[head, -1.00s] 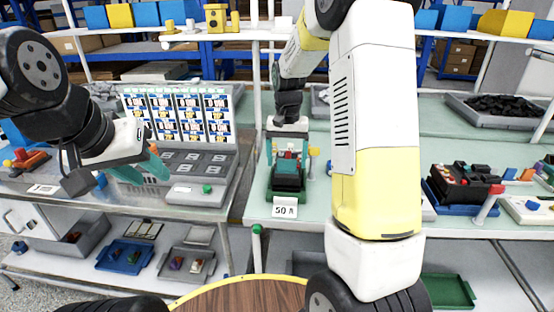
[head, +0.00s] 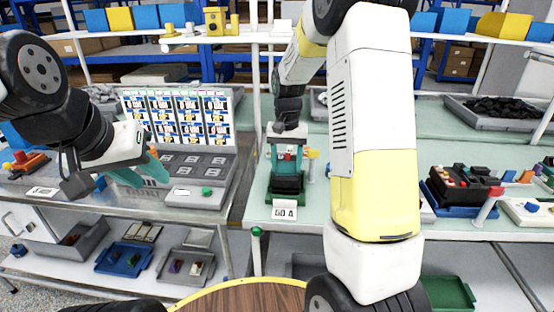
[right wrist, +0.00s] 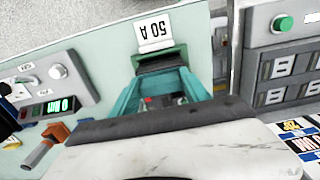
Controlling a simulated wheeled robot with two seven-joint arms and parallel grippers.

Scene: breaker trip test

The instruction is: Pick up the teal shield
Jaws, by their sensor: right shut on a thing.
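The teal shield (right wrist: 163,76) is between the fingertips of my right gripper (right wrist: 160,82), just behind the "50 A" label. It also shows low between the fingers in the head view (head: 287,168). My right gripper (head: 287,164) is shut on it, pointing down over a dark green stand (head: 287,196). The similar teal of fingers and shield makes its outline hard to tell. Small red parts show between the fingers. My left gripper (head: 146,172) appears open and empty, with teal fingers apart above the left table by the grey console.
The grey console (head: 192,168) with several label cards stands on the left table. The "50 A" label (head: 285,210) is at the table's front edge. A black device on a blue base (head: 460,188) sits to the right.

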